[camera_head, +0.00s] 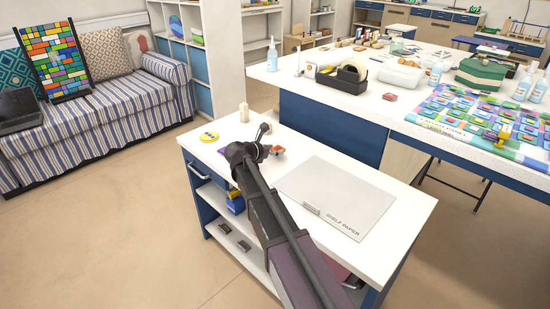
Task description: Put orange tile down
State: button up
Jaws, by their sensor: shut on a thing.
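My arm reaches over a small white-topped cart (402,208). My gripper (271,150) is at its end, low over the cart top, to the upper left of the paper. It is shut on a small orange-red tile (278,149), partly hidden by the gripper. I cannot tell whether the tile touches the cart top. A pale sheet marked "SHELF PAPER" (345,190) lies flat on the cart to the right of my gripper.
A small grey block (311,209) sits at the sheet's near edge. A yellow disc (209,137) and a cream cylinder (243,112) are at the cart's left end. A long white table (325,95) with bottles, a tape dispenser (347,77) and a colourful mat (470,122) stands behind.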

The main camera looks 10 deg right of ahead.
jog(key=shift+f+b, duration=0.95)
jog(key=shift+f, duration=0.3)
jog(key=shift+f, duration=0.15)
jog(key=o, duration=1.2)
jog(key=shift+c, duration=0.2)
jog(key=shift+r, duration=0.2)
jog(key=shift+s+a+r, duration=0.15)
jog(key=p+v, duration=0.4)
jog(key=v, duration=0.5)
jog(key=shift+s+a+r, duration=0.2)
jog(key=shift+a, duration=0.05)
jog(key=shift+p+v, duration=0.35)
jog(key=shift+v, duration=0.55)
